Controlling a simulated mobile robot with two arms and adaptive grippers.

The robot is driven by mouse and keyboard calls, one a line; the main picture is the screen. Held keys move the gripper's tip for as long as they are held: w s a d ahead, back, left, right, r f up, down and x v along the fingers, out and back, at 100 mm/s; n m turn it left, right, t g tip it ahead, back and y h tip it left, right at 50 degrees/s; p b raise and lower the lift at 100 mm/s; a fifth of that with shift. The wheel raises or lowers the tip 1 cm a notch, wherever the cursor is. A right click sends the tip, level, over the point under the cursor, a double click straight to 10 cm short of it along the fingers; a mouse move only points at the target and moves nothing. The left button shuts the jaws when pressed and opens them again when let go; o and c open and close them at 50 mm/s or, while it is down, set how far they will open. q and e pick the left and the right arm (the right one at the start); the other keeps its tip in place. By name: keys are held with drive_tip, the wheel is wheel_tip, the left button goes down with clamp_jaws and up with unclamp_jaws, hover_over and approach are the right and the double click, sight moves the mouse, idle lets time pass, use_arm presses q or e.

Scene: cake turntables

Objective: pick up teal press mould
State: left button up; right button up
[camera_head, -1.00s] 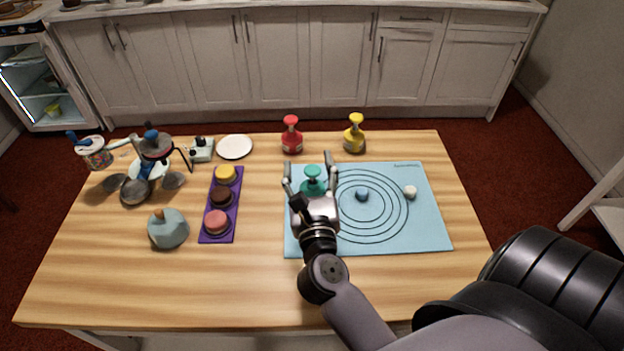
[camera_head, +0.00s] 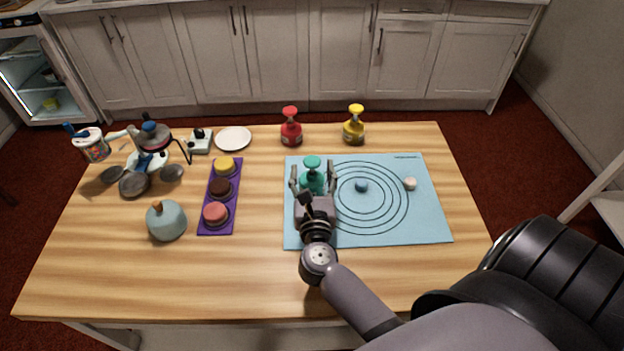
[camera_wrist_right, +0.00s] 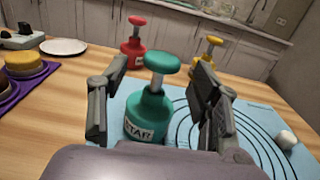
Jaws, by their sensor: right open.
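The teal press mould (camera_head: 313,173) stands upright on the left part of the light blue mat (camera_head: 425,220). In the right wrist view the teal press mould (camera_wrist_right: 150,108) has a round knob on top and a white label ending in "TAR". My right gripper (camera_head: 314,178) is open, with one finger on each side of the mould; in the wrist view its fingers (camera_wrist_right: 155,100) show gaps to the mould. The gripper's palm hides the mould's lower front in the head view. My left gripper is not in view.
A red press mould (camera_head: 291,130) and a yellow one (camera_head: 354,128) stand behind the mat. A blue ball (camera_head: 361,186) and a white ball (camera_head: 410,183) lie on the mat. A purple tray (camera_head: 206,190) with cakes lies left. The front of the table is clear.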

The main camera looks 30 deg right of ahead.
sight(312, 164)
drive_tip(key=x, duration=0.3)
drive_tip(key=shift+w+d, duration=0.1)
drive_tip(key=shift+d, duration=0.05)
drive_tip(key=shift+c, duration=0.3)
clamp_jaws()
idle(0.4)
